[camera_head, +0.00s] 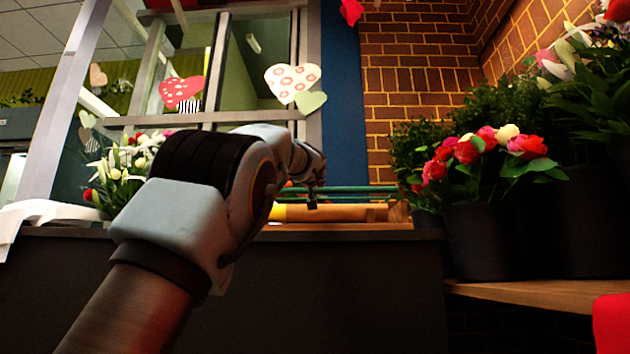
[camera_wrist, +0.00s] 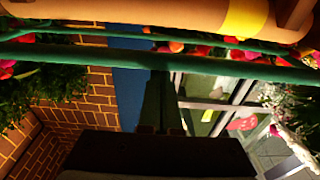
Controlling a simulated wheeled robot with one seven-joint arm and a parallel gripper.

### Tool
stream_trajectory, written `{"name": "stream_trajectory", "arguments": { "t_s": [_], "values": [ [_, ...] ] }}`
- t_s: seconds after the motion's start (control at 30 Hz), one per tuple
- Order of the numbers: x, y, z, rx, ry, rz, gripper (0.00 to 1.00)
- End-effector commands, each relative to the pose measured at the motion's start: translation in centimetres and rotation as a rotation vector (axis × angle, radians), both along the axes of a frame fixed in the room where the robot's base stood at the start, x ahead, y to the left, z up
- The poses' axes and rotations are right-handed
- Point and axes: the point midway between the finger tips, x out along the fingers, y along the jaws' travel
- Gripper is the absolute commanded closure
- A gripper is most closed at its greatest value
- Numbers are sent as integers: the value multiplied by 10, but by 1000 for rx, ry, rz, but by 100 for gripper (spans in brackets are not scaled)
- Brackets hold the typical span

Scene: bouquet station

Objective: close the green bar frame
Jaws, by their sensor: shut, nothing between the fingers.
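The green bar frame (camera_head: 350,190) shows in the head view as thin green rails just above the counter, behind and beside my gripper. In the wrist view its thick green bar (camera_wrist: 90,56) runs across the picture, with a thinner green bar above it. My gripper (camera_head: 312,200) is shut and empty at the frame. In the wrist view the gripper tips (camera_wrist: 160,72) reach the thick bar and overlap it; I cannot tell for sure whether they touch. My arm hides the left end of the frame in the head view.
A tan roll (camera_head: 345,213) with a yellow band lies on the dark counter (camera_head: 350,233) by the frame. Potted red flowers (camera_head: 475,155) stand at right, white flowers (camera_head: 125,165) at left. A brick wall (camera_head: 420,75) and windows are behind.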

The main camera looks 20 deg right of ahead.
Motion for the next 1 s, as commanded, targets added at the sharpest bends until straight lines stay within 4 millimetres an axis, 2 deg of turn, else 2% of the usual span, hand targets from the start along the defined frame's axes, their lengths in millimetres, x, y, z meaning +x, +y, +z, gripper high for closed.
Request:
{"name": "stream_trajectory", "arguments": {
  "t_s": [0.03,0.37,0.77,0.87,1.0],
  "values": [
    [2,-1,-12,5,11,3,100],
    [7,-4,-28,12,24,4,100],
    [6,-6,-28,11,26,1,100],
    [6,-5,-23,9,24,0,100],
    [7,-2,-6,5,18,-1,100]
  ]
}}
